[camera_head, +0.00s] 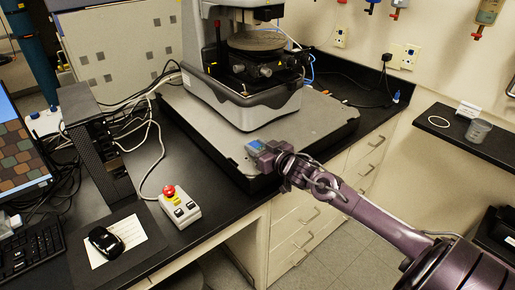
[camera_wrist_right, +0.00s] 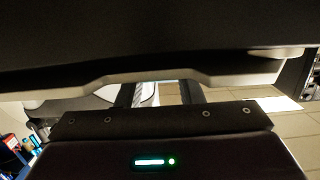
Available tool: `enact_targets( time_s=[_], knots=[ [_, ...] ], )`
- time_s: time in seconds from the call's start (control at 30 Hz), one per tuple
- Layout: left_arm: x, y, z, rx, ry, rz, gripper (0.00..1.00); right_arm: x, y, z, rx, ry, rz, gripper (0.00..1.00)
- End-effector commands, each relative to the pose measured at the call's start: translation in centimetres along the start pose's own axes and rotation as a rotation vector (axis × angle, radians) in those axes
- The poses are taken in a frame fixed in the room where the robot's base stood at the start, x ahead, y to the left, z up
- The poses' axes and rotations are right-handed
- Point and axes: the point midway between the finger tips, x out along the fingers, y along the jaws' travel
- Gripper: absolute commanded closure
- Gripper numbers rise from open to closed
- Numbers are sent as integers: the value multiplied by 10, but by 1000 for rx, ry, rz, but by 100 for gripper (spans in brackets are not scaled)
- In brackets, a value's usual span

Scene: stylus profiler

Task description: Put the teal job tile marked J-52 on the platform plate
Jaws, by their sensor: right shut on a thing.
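My right gripper (camera_head: 262,152) reaches in from the right over the front edge of the profiler's grey base slab. It is shut on a small blue-teal tile (camera_head: 256,145), which I take for the job tile; its marking is too small to read. The round platform plate (camera_head: 258,40) sits on the stylus profiler, farther back and well apart from the gripper. In the right wrist view, the two dark fingers (camera_wrist_right: 160,93) stand apart, and the tile between them cannot be made out. My left gripper is not in view.
The profiler's white and dark housing (camera_head: 243,100) stands on the grey slab (camera_head: 325,115). A control box with a red button (camera_head: 180,205), a mouse (camera_head: 104,240) and a dark upright unit (camera_head: 98,140) stand at left. Cables lie behind them. The slab's front right is clear.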

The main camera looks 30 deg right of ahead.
Motion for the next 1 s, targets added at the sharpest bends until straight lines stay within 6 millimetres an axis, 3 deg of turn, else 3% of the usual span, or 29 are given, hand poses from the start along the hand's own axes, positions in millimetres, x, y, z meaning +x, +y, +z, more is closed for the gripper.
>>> enact_targets(
  time_s=[0.4,0.43,0.57,1.0],
  knots=[
    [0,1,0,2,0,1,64,2,0,12,-1,2,0,100],
    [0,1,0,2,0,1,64,2,0,10,-1,2,0,63],
    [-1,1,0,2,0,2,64,2,0,10,-1,2,0,46],
    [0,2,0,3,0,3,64,-6,0,10,-2,0,0,45]
  ],
)
